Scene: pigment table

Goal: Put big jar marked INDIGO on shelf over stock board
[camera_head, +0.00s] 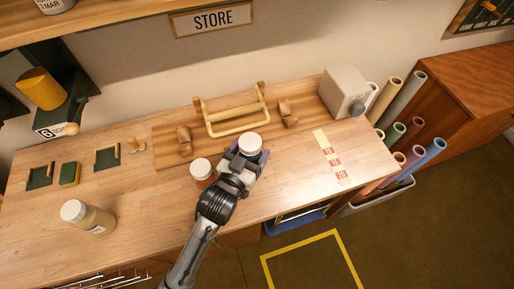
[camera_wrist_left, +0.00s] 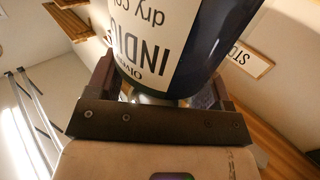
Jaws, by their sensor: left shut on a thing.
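The big jar marked INDIGO (camera_wrist_left: 215,35) fills the top of the left wrist view, its label upside down there. In the head view it is a dark blue jar with a white lid (camera_head: 250,144), at the front of a wooden board (camera_head: 170,151) on the bench. My left gripper (camera_head: 243,164) is shut on it; the arm hides much of its body. I cannot tell whether its base touches the board. My right gripper is not in view.
A white-lidded reddish jar (camera_head: 202,172) stands just left of the gripper. A pale jar (camera_head: 90,217) stands front left. A wooden rack (camera_head: 237,124) and a grey box (camera_head: 343,91) are behind. Another jar (camera_head: 55,5) stands on the shelf; its right part looks clear.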

